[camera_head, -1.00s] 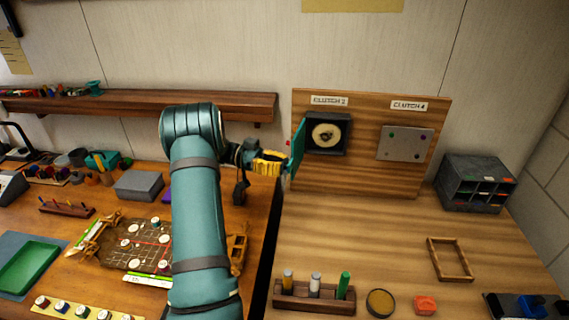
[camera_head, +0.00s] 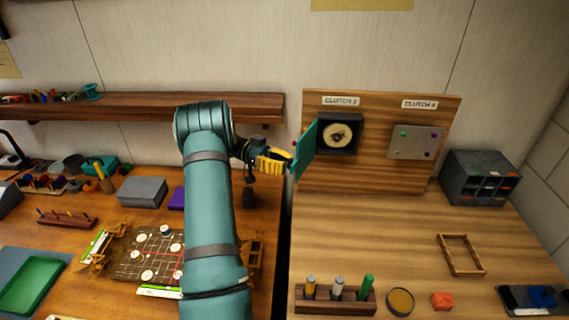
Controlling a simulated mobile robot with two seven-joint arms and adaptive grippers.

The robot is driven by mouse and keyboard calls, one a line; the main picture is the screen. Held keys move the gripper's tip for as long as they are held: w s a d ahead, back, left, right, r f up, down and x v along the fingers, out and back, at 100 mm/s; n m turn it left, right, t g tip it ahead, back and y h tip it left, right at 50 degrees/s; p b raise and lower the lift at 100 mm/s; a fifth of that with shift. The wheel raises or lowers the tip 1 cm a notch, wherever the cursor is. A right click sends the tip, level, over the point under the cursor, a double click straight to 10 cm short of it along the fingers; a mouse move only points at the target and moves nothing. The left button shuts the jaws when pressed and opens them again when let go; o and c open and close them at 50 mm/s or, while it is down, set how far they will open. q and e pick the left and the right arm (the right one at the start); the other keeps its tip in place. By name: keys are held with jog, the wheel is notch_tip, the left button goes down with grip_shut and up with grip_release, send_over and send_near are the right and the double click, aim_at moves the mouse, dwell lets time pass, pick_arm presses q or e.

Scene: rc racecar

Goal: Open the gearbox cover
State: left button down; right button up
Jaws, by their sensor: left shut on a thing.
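The gearbox is a dark box (camera_head: 353,120) on the upright wooden board, under the left clutch label. Its teal cover (camera_head: 305,150) is swung open to the left and stands out from the board. A round cream disc (camera_head: 339,135) shows inside the box. My left gripper (camera_head: 287,160), with yellow fingers, is at the cover's left edge and shut on it. The exact finger contact is small and hard to see. My right gripper is not in view.
A grey plate (camera_head: 416,142) labelled "CLUTCH 4" is on the board's right. Below stand a wooden rack (camera_head: 334,300) with markers, a round tin (camera_head: 400,301) and a wooden frame (camera_head: 461,255). A dark organizer (camera_head: 479,176) stands right. The middle of the right table is clear.

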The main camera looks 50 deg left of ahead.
pick_arm(q)
jog(key=shift+w+r, duration=0.15)
jog(key=shift+r, duration=0.15)
jog(key=c, duration=0.8)
grip_release()
jog(key=shift+d+f, duration=0.1)
jog(key=shift+c, duration=0.2)
jog(key=shift+f, duration=0.1)
jog(key=v, duration=0.7)
jog(key=shift+a, duration=0.25)
jog(key=shift+s+d, duration=0.1)
jog(key=shift+s, duration=0.1)
